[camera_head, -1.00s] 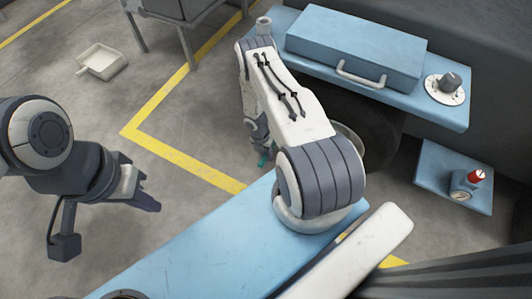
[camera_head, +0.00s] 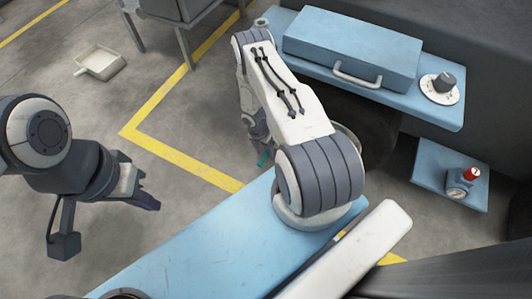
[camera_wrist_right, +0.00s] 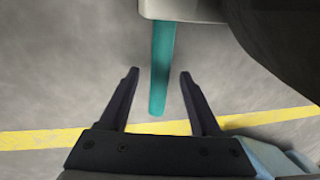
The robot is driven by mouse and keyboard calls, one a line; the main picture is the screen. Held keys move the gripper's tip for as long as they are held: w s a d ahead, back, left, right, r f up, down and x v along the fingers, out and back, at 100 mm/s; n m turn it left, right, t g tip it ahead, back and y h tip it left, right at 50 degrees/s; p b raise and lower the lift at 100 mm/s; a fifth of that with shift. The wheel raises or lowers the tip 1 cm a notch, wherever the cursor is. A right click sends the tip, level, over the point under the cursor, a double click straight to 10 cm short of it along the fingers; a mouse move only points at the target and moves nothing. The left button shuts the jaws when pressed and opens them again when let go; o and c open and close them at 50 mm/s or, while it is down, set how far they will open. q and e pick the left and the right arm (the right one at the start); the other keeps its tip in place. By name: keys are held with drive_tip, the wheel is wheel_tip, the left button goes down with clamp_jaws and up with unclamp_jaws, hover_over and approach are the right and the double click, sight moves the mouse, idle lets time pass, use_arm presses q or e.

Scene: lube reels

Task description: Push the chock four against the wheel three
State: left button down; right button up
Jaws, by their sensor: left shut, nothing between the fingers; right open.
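In the right wrist view a teal bar (camera_wrist_right: 161,70) sticks out from a pale grey block (camera_wrist_right: 183,9), probably the chock and its handle. My right gripper (camera_wrist_right: 158,75) is open, with its fingers on either side of the bar and apart from it. In the head view a bit of teal (camera_head: 263,157) shows by my right gripper (camera_head: 257,142), mostly hidden by my arm. The dark wheel (camera_head: 372,130) is partly hidden behind my right arm; a dark rounded edge (camera_wrist_right: 285,40) fills the wrist view's top right. My left gripper (camera_head: 150,201) is shut and empty over the floor.
A blue shelf (camera_head: 452,115) above the wheel carries a blue case (camera_head: 350,45) and a round dial (camera_head: 441,88). A lower blue ledge (camera_head: 425,180) holds a red-topped gauge (camera_head: 461,184). A yellow floor line (camera_head: 180,157) and a white pan (camera_head: 100,62) lie left.

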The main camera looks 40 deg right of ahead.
wheel_tip(320, 180, up, 8)
drive_tip(key=w+p, duration=0.1)
drive_tip(key=p, duration=0.2)
drive_tip(key=shift+w+a, duration=0.2)
drive_tip(key=shift+a, duration=0.15)
drive_tip(key=w+a+r+m+t+p, duration=0.15)
drive_tip(key=a+r, duration=0.35)
drive_tip(key=r, duration=0.5)
drive_tip(key=w+a+r+m, duration=0.25)
drive_tip(key=a+r, duration=0.35)
drive_tip(key=r, duration=0.4)
drive_tip(key=w+a+r+m+p, duration=0.1)
drive_tip(key=a+r+m, duration=0.3)
drive_tip(key=r, duration=0.6)
drive_tip(key=s+a+r+m, duration=0.3)
drive_tip(key=s+a+r, duration=0.55)
drive_tip(key=r, duration=0.25)
drive_tip(key=s+a+r+m+y+p, duration=0.1)
drive_tip(key=s+a+r+m, duration=0.1)
drive_tip(key=s+r, duration=0.35)
drive_tip(key=s+a+r+m+y+p, duration=0.1)
drive_tip(key=s+a+r+m, duration=0.15)
drive_tip(key=s, duration=0.65)
wheel_tip(320, 180, up, 38)
drive_tip(key=p, duration=3.7)
drive_tip(key=shift+s+d+r+p, duration=0.2)
drive_tip(key=shift+s+d+p, duration=0.1)
drive_tip(key=shift+s+d, duration=0.15)
